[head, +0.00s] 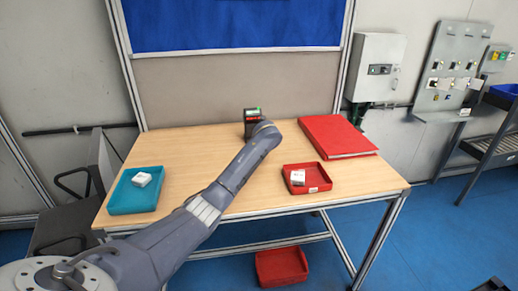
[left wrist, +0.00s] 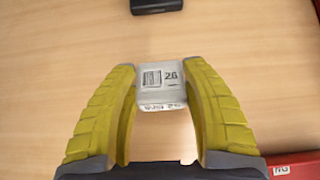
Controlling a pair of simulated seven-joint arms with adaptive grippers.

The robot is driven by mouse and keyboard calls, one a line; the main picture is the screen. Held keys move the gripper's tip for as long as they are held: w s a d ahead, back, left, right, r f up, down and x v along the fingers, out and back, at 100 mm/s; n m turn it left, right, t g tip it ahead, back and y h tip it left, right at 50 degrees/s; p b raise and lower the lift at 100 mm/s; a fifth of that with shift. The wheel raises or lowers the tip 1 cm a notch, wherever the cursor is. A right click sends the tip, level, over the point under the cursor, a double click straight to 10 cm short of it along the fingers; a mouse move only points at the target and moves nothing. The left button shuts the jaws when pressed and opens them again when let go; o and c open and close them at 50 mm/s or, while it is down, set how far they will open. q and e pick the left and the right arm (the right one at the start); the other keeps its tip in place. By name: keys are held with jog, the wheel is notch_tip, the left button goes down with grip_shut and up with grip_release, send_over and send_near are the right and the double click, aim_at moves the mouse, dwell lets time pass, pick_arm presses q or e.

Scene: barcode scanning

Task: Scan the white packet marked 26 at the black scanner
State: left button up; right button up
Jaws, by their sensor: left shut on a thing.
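The white packet marked 26 (left wrist: 160,83) is between the yellow fingertips of my left gripper (left wrist: 161,76) in the left wrist view. The gripper is shut on it, and its printed barcode and number face the camera. The black scanner (head: 252,114) stands at the back middle of the table in the head view. A dark block, likely the scanner (left wrist: 157,5), shows at the top of the left wrist view, apart from the packet. In the head view my left arm reaches towards the scanner and hides its own fingers and the packet. My right gripper is not in view.
A teal tray (head: 119,199) with a white packet (head: 141,179) stands at the table's left. A red tray (head: 318,179) with another white packet (head: 298,177) is at the right, before a large red box (head: 337,134). Another red bin (head: 281,267) is below the table.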

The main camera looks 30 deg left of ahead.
pick_arm(q)
jog(key=f+v, duration=0.1)
jog(key=v, duration=1.5)
jog(key=shift+s+d, duration=0.45)
jog(key=shift+s, duration=0.1)
